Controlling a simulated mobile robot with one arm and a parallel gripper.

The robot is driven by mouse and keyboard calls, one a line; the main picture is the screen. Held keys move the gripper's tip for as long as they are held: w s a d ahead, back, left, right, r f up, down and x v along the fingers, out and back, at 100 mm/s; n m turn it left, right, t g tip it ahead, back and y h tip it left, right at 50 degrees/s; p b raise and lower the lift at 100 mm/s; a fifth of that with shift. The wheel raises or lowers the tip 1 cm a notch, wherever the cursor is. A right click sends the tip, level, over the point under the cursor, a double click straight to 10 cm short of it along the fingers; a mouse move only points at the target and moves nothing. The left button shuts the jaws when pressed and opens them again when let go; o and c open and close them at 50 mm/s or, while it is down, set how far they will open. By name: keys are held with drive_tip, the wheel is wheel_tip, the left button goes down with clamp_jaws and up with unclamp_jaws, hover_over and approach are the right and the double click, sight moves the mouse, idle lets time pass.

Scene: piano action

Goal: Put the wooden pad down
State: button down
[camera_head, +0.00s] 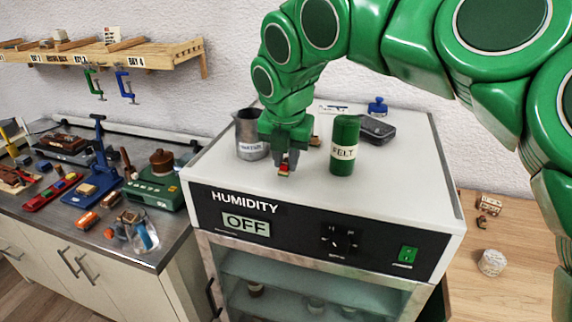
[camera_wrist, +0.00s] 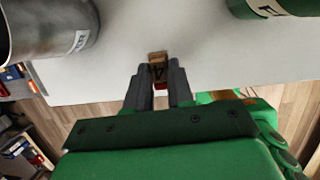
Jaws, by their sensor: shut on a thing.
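The wooden pad (camera_wrist: 157,60) is a small brown block with a dark mark and a red part. It sits between the fingertips of my gripper (camera_wrist: 158,74) in the wrist view. In the head view, my gripper (camera_head: 288,164) points down over the white top of the humidity cabinet (camera_head: 400,190), near its front edge. Only a small bit of the pad (camera_head: 284,169) shows there, red and yellowish. My gripper is shut on it. I cannot tell whether the pad touches the cabinet top.
A grey metal pitcher (camera_head: 251,139) stands just left of my gripper, and a green FELT canister (camera_head: 344,150) stands to its right. A dark case (camera_head: 377,129) and a blue object (camera_head: 377,106) lie behind. A cluttered workbench (camera_head: 150,257) is at left. The cabinet top's right side is clear.

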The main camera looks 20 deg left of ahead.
drive_tip(key=shift+f, duration=0.95)
drive_tip(key=c, duration=1)
unclamp_jaws()
drive_tip(key=shift+f, duration=0.1)
drive_tip(key=v, duration=1.2)
